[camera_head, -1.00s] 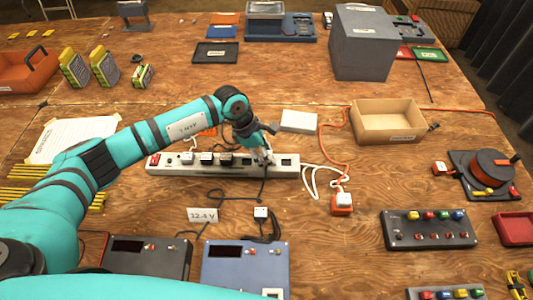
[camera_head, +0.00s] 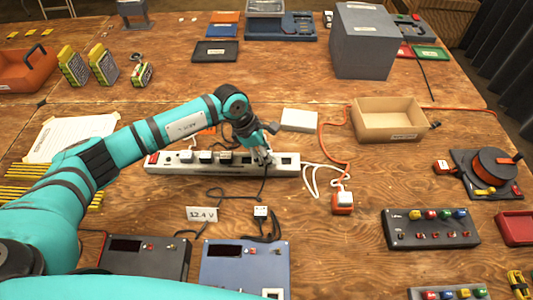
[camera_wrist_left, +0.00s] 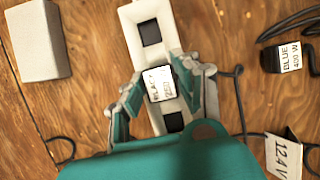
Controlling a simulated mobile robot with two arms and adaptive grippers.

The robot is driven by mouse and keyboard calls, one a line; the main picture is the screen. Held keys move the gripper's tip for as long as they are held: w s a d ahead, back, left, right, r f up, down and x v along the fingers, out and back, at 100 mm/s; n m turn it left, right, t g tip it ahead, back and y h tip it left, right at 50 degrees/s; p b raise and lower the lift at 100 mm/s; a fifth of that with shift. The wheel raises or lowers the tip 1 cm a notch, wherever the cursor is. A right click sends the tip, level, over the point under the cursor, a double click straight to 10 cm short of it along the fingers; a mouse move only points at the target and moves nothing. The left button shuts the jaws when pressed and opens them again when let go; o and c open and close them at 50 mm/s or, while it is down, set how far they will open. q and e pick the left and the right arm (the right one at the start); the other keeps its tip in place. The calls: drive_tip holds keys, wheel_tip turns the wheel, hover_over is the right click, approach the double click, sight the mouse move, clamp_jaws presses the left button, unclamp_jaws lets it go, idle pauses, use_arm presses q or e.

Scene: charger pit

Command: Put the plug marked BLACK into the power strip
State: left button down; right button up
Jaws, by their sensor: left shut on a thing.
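The white power strip (camera_head: 170,169) lies across the middle of the table, with a red switch at its left end. It also shows in the left wrist view (camera_wrist_left: 131,17). My left gripper (camera_head: 262,160) is over its right part. In the left wrist view my left gripper (camera_wrist_left: 168,80) is shut on the plug marked BLACK (camera_wrist_left: 160,84), between two dark sockets of the strip. A dark cord runs from there towards the front. I cannot tell how deep the plug sits. My right gripper is not in view.
Several plugs (camera_head: 206,157) stand in the strip's left part. A white box (camera_head: 299,121) lies behind the strip, a cardboard box (camera_head: 390,122) to the right. An orange plug (camera_head: 342,201) lies right.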

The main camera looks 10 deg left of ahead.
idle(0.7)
use_arm(q)
drive_tip(key=c, duration=0.9)
unclamp_jaws()
drive_tip(key=shift+f, duration=0.1)
drive_tip(key=shift+o, duration=0.3)
drive_tip(key=shift+o, duration=1.4)
drive_tip(key=shift+r+p, duration=1.9)
drive_tip(key=shift+r, duration=1.9)
